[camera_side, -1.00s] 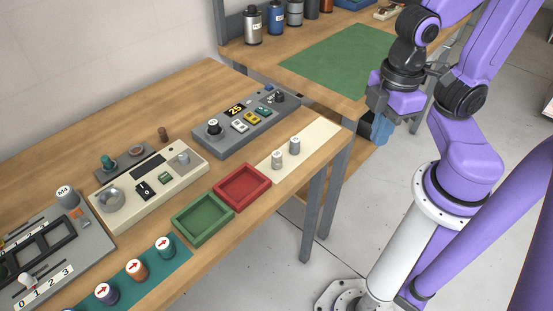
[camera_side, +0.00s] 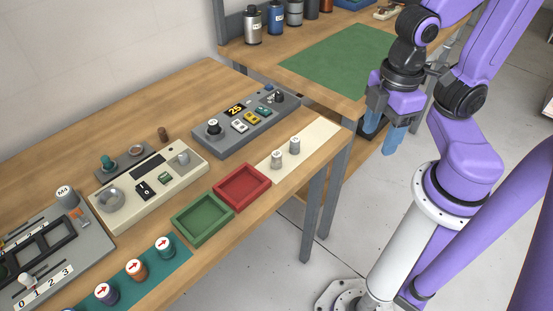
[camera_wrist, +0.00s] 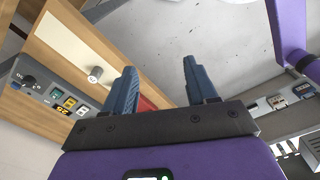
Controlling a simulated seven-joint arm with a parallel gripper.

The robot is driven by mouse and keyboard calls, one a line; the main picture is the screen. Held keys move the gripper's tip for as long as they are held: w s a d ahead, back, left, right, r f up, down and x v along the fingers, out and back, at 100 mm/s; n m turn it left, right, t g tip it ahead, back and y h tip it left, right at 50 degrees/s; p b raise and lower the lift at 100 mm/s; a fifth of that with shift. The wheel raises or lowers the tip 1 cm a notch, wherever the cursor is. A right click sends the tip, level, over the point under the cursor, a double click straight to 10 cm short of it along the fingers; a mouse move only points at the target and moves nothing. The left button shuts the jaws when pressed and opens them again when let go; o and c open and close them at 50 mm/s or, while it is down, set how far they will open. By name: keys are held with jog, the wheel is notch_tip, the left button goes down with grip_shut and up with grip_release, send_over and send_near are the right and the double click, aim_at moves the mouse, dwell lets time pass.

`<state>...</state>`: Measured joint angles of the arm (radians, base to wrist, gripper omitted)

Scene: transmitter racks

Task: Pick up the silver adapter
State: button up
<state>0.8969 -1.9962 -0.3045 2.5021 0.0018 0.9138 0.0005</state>
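Two small silver-grey cylinders stand upright on the cream mat (camera_side: 318,138) at the right end of the near bench, a left one (camera_side: 278,159) and a right one (camera_side: 295,146). I cannot tell which is the silver adapter. One silver cylinder (camera_wrist: 95,74) shows in the wrist view, left of my fingers. My gripper (camera_side: 383,132), with blue fingers, hangs beyond the bench's right end, apart from the cylinders. The wrist view shows my gripper (camera_wrist: 160,72) open, with nothing between its fingers.
A red tray (camera_side: 242,187) and a green tray (camera_side: 202,219) sit left of the cream mat. A grey panel (camera_side: 246,124) and a cream panel (camera_side: 148,187) with knobs stand behind them. A second bench with a green mat (camera_side: 340,60) is at the back.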

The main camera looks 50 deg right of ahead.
jog(key=n+t+h, duration=1)
jog(key=n, duration=0.4)
send_near(277, 158)
jog(key=x, duration=0.4)
jog(key=shift+w+d+r, duration=0.1)
jog(key=shift+w, duration=0.3)
jog(key=shift+x, duration=2.7)
jog(key=shift+s+d, duration=0.1)
jog(key=shift+s, duration=0.1)
grip_shut()
